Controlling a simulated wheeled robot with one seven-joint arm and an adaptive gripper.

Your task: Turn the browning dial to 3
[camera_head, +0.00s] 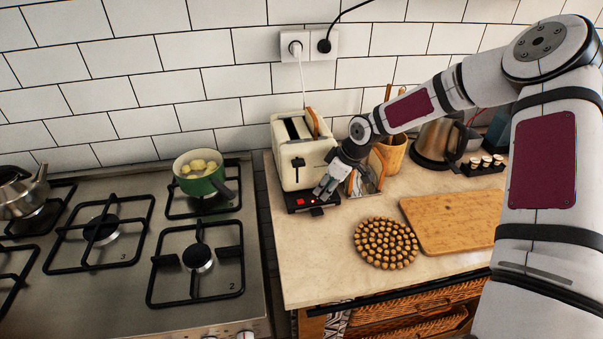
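A cream toaster (295,152) stands on the counter against the tiled wall. It has two slots on top, and a slice of bread shows in the right one. A dark lever is on its front. A black panel (301,200) with red lights is at its front base. My gripper (322,195) is at the toaster's lower right front corner, close to the right end of this panel. The browning dial cannot be made out; it may be hidden by my gripper. Whether my fingers touch the toaster, and whether they are open or shut, is too small to tell.
A round trivet (385,243) and a wooden board (455,222) lie in front. A bread rack (368,180), a utensil pot (394,152) and a kettle (438,143) stand to the right. The gas stove (130,265) with a green pot (201,173) is left.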

